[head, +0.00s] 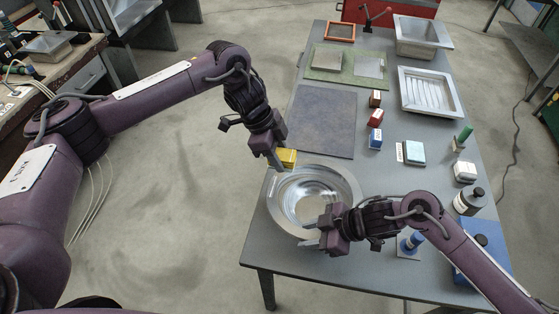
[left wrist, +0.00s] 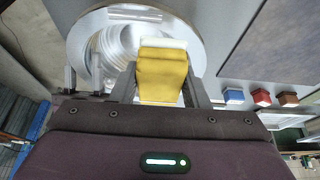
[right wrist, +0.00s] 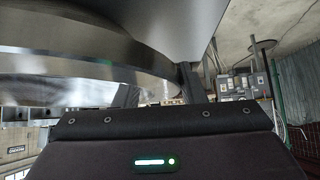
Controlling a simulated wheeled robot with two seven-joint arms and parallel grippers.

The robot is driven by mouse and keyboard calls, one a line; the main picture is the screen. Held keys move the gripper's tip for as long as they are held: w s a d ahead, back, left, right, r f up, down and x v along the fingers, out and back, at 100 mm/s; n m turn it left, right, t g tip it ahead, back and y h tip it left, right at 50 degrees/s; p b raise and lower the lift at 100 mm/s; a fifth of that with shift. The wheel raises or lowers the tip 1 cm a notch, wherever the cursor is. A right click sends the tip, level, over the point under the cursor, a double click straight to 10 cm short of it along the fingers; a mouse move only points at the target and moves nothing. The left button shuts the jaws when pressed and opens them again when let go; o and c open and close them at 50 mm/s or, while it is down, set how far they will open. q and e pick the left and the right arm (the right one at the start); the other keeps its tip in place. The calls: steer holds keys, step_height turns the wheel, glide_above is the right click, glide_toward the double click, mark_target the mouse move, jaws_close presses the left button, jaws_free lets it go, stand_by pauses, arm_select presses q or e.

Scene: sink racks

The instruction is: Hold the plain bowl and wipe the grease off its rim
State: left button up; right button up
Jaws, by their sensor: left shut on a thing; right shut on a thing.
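The plain bowl (head: 284,202) is a shiny metal bowl with a wide rim, at the near left end of the grey table. My right gripper (head: 314,234) is shut on its near rim; the bowl's metal wall (right wrist: 75,60) runs between the fingers in the right wrist view. My left gripper (head: 279,160) is at the bowl's far left rim, shut on a yellow sponge (left wrist: 162,75) with a white layer. The sponge overlaps the bowl (left wrist: 99,40) in the left wrist view; I cannot tell whether they touch. I cannot make out grease on the rim.
A dark mat (head: 322,118) lies beyond the bowl. Red (head: 376,118), blue (head: 375,138) and brown blocks (head: 376,98) stand right of it. A black-capped bottle (head: 469,201) and a light-blue sponge-like block (head: 414,152) are on the right. Metal trays (head: 430,92) stand farther back.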

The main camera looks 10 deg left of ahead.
arm_select(q)
steer(key=shift+r, duration=1.3)
arm_select(e)
steer(key=shift+s, duration=0.1)
steer(key=shift+f, duration=0.1)
steer(key=o, duration=1)
steer(key=v, duration=1.2)
